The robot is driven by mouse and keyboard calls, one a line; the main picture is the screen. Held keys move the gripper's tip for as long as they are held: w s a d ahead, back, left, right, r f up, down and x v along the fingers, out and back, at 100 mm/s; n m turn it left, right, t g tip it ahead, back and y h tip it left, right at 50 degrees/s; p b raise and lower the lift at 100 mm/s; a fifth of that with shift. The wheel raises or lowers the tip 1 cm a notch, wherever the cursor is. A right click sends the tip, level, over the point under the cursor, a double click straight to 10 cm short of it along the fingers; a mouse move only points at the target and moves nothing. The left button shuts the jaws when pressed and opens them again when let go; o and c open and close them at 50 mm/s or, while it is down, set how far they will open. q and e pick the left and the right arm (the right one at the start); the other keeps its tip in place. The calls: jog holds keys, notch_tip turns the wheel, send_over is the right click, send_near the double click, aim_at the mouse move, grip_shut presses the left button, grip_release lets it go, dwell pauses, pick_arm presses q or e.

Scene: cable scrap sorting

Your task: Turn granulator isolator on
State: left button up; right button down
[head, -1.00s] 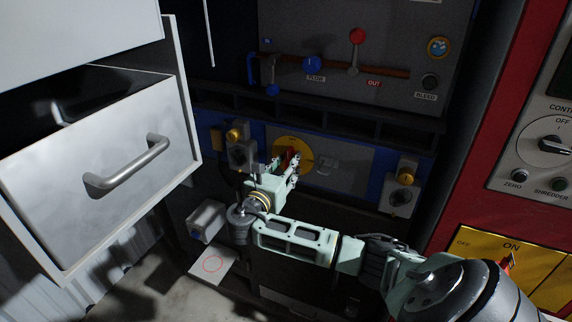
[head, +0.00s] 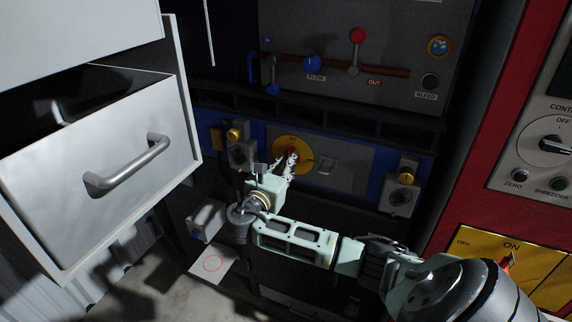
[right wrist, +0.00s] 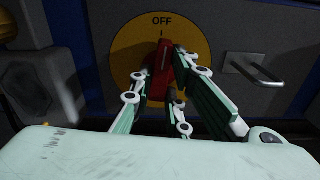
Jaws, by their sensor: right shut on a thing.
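The isolator is a yellow round plate (head: 280,148) on the blue and grey panel, with a red handle (right wrist: 163,72) at its centre. In the right wrist view the plate (right wrist: 122,65) reads OFF at the top, and the handle stands nearly upright, pointing towards that mark. My right gripper (head: 292,156) is shut on the red handle, one finger on each side of it, and the fingers hide its lower part. In the right wrist view the gripper (right wrist: 168,88) reaches up from below. My left gripper is not in view.
A metal handle or hasp (right wrist: 258,72) sticks out right of the plate. Grey boxes with yellow knobs flank the isolator, one at left (head: 240,153) and one at right (head: 400,192). An open white drawer (head: 100,150) juts out at left. A red cabinet (head: 470,190) stands at right.

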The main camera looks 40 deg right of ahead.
jog(key=shift+f+m+b, duration=0.15)
jog(key=shift+m+b, duration=2.05)
jog(key=shift+m, duration=2.05)
jog(key=shift+f+m+b, duration=0.15)
jog(key=shift+m+b, duration=2.05)
jog(key=shift+m, duration=2.05)
jog(key=c, duration=1.8)
grip_release()
jog(key=shift+r, duration=0.1)
jog(key=shift+o, duration=0.6)
jog(key=shift+r, duration=0.1)
